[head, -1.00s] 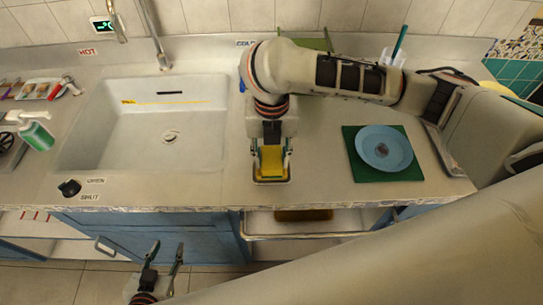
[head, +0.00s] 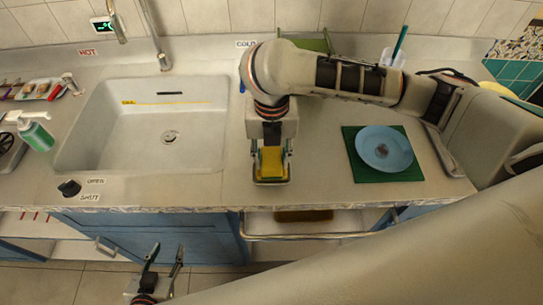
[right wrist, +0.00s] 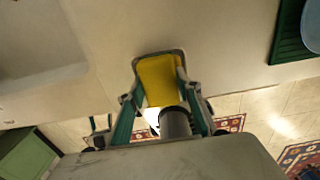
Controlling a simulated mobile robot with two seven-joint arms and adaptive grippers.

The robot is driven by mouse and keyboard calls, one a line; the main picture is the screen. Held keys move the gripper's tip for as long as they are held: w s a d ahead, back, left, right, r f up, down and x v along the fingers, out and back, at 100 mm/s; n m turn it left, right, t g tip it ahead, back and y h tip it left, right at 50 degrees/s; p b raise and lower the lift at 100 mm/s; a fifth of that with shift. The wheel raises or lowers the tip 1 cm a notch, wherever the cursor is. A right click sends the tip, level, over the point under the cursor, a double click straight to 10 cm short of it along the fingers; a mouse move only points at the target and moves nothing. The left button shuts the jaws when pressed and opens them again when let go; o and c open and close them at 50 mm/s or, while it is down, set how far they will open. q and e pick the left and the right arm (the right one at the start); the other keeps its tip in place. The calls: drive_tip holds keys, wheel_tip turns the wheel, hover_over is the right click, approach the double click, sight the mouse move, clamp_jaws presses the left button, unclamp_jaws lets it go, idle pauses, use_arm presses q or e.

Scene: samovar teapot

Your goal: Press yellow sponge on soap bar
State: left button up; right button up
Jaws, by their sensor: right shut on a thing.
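The yellow sponge (head: 271,160) is between the fingers of my right gripper (head: 271,155), at the front edge of the counter right of the sink. The gripper is shut on it. A thin dark rim shows around the sponge, and I cannot tell what it belongs to. In the right wrist view the yellow sponge (right wrist: 158,80) sits between the fingertips (right wrist: 158,85). I cannot make out a soap bar; it may be hidden under the sponge. My left gripper (head: 163,252) is open and empty, low in front of the blue cabinet.
A white sink (head: 140,130) lies to the left. A blue plate (head: 400,150) rests on a green mat (head: 412,173) to the right. A green bottle (head: 37,137) stands at far left. A metal rail (head: 300,236) runs below the counter. Bare counter lies between gripper and mat.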

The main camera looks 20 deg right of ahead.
sight(272, 158)
drive_tip(key=shift+f, duration=0.2)
drive_tip(key=shift+f, duration=0.15)
idle(0.7)
idle(1.1)
drive_tip(key=shift+s+f+p, duration=0.15)
drive_tip(key=shift+f+p, duration=0.05)
drive_tip(key=shift+p, duration=0.35)
idle(1.2)
wheel_tip(272, 158, up, 2)
drive_tip(key=shift+r+p, duration=0.25)
drive_tip(key=shift+p, duration=0.85)
drive_tip(key=shift+r, duration=2.35)
